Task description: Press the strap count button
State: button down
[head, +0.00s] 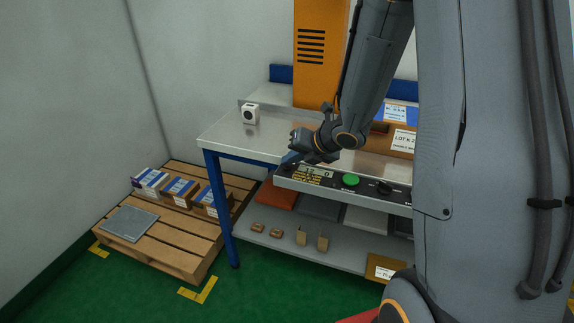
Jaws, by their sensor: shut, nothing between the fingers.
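A control panel (333,190) runs along the front edge of the metal bench. It carries a small lit display (317,171) reading what looks like 12 and 0, a large green button (351,179) and a dark knob (384,187). My gripper (290,161) is shut and empty, with its tip at the panel's left end, left of the display. I cannot tell whether the tip touches the panel. A strap count button cannot be made out; the gripper may cover that part of the panel.
The bench (228,141) has blue legs and bears a small white device (250,113), an orange machine column (319,50) and a labelled box (403,141). A lower shelf (265,237) holds small parts. A wooden pallet (180,245) with boxes stands at left.

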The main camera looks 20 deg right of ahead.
aim_at(290, 171)
jog(key=shift+r, duration=0.15)
jog(key=shift+r+p, duration=0.75)
jog(key=shift+r, duration=0.05)
jog(key=shift+r, duration=0.15)
notch_tip(290, 171, up, 5)
jog(key=p, duration=0.4)
dwell(0.5)
